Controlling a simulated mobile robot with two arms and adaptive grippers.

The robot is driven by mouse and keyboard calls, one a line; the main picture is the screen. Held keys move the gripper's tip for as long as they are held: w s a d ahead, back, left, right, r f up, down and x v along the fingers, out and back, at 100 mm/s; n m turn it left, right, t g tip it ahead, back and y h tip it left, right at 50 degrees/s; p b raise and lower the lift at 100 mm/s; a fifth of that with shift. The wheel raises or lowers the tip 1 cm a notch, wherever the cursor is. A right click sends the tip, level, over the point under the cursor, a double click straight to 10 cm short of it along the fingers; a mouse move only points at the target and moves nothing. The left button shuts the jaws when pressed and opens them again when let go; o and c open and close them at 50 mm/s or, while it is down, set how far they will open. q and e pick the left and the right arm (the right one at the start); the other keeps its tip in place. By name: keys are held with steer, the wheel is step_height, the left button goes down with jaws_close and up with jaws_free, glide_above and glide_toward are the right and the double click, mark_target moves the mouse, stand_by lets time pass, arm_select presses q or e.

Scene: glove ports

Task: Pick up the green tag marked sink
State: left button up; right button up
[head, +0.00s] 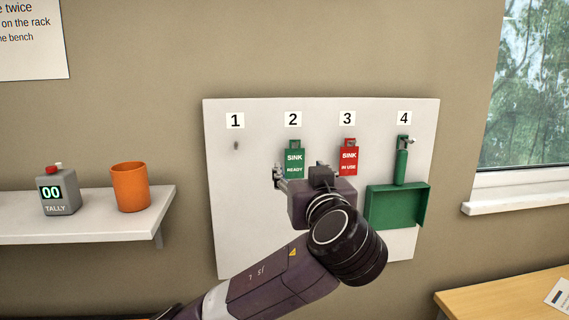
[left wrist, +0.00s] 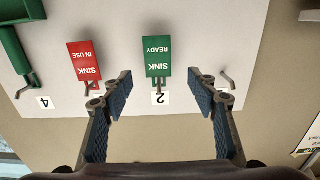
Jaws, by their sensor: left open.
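The green tag marked SINK READY (head: 294,158) hangs on the white board below number 2. It shows upside down in the left wrist view (left wrist: 158,57). My left gripper (head: 298,174) is open and empty in front of the board, at the tag's lower edge in the head view. In the left wrist view its spread fingers (left wrist: 161,88) lie to either side of the green tag's line, and the tag is not gripped. A red tag marked SINK IN USE (head: 348,158) hangs below number 3. My right gripper is not in view.
The white board (head: 234,215) has an empty peg (head: 236,146) under 1. A green scoop-like tool (head: 401,166) with a wide pan hangs under 4. A shelf (head: 90,228) at left holds an orange cup (head: 130,187) and a tally counter (head: 58,194). A wooden bench (head: 500,300) stands lower right.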

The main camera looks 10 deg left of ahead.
mark_target(295, 156)
arm_select(q)
steer(key=w+p, duration=0.1)
steer(key=w+r, duration=0.1)
steer(key=w+a+p, duration=0.1)
steer(key=shift+w+r+p, duration=0.15)
steer(key=shift+w+p, duration=0.15)
steer(key=shift+w, duration=0.05)
steer(key=shift+p+x, duration=0.4)
steer(key=shift+x, duration=0.85)
steer(key=shift+w+a+f, duration=0.2)
steer(key=shift+a+f, duration=0.05)
steer(key=shift+f, duration=0.05)
steer(key=shift+w+d, duration=0.1)
steer(key=c, duration=1.1)
steer(key=o, duration=0.5)
steer(key=shift+c, duration=0.2)
steer(key=c, duration=0.6)
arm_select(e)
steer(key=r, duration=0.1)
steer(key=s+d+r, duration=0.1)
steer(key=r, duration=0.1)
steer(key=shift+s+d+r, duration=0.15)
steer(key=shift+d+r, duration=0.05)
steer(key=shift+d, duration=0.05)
